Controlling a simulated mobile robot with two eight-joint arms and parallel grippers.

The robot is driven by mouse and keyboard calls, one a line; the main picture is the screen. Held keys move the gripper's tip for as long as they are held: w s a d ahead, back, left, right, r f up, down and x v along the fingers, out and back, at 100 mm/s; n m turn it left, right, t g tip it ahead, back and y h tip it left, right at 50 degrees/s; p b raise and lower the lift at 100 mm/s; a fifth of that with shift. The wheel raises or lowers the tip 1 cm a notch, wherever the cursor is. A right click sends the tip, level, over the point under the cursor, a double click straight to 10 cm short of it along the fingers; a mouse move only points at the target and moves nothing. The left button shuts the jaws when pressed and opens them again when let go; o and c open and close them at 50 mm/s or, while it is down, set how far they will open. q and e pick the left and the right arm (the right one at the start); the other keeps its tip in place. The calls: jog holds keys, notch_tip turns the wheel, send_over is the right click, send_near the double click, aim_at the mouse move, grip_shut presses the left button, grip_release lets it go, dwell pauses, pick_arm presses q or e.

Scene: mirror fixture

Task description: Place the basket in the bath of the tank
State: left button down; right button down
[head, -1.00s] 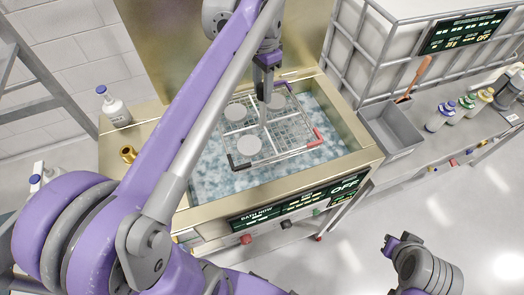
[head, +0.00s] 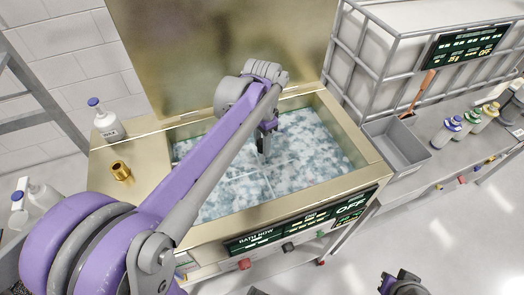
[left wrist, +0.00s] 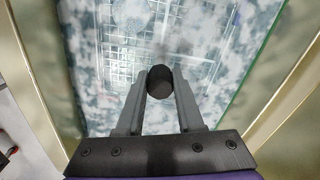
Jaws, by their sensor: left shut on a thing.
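The tank (head: 122,205) is a brass-coloured box with its lid raised at the back. Its bath (head: 318,150) holds cloudy blue-white liquid. My left gripper (head: 264,152) is over the middle of the bath, pointing down. In the left wrist view its fingers (left wrist: 160,95) are shut around a dark round knob, the top of the basket's handle. The basket's wire grid (left wrist: 118,48), with pale discs in it, shows blurred through the liquid below. In the head view only faint lines of the basket show. Whether it touches the bath floor is hidden. My right gripper (head: 388,284) is partly visible at the bottom edge.
A white bottle with a blue cap (head: 107,122) and a brass fitting (head: 121,171) stand on the tank's left ledge. A grey bin (head: 398,146) and several bottles (head: 446,132) stand on the right bench. A caged container (head: 410,60) is behind them.

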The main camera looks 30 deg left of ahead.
pick_arm(q)
jog(key=shift+f, duration=1.6)
jog(key=shift+f, duration=0.2)
jog(key=c, duration=0.5)
grip_release()
jog(key=shift+c, duration=0.2)
jog(key=shift+r, duration=0.2)
jog(key=shift+r, duration=0.35)
notch_tip(320, 180, up, 11)
jog(key=shift+r+p, duration=0.2)
jog(key=shift+p, duration=0.2)
